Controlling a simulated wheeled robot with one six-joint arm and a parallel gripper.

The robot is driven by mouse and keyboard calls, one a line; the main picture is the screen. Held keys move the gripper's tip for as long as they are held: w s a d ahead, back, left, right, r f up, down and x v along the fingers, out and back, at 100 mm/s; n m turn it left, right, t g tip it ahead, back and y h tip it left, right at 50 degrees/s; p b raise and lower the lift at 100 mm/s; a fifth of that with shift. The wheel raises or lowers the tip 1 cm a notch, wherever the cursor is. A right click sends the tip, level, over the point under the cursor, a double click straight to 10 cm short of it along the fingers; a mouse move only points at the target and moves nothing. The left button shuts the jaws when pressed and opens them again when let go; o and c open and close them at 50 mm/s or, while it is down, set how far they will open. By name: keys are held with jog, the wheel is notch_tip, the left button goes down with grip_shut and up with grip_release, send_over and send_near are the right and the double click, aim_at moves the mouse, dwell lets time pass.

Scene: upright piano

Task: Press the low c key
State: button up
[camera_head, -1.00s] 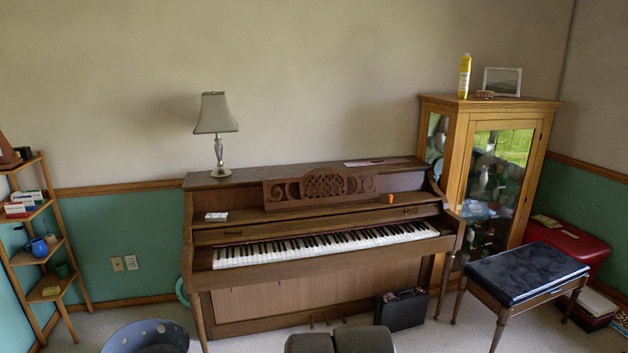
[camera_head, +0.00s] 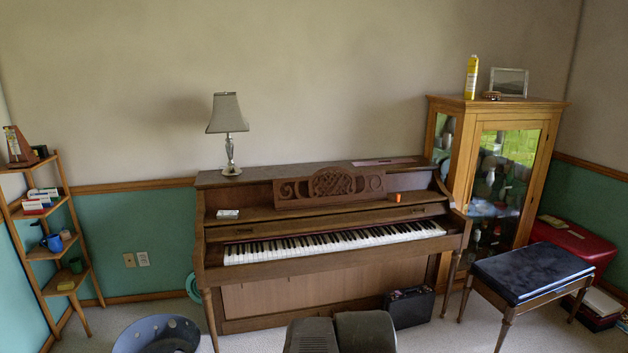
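The upright piano (camera_head: 290,298) stands against the back wall, its lid open and its keyboard (camera_head: 335,241) fully exposed. White and black keys run from the left end to the right end. The low keys (camera_head: 237,254) are at the left end of the keyboard; single keys are too small to tell apart by name. Two dark rounded shapes at the bottom centre look like part of my own body. My gripper is not in view, and nothing touches the keys.
A lamp (camera_head: 228,128) stands on the piano top. A dark basket (camera_head: 158,337) is on the floor at front left, a black case (camera_head: 409,308) below the keyboard's right end. A bench (camera_head: 532,270) and glass cabinet (camera_head: 497,180) stand right. A corner shelf (camera_head: 52,240) is left.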

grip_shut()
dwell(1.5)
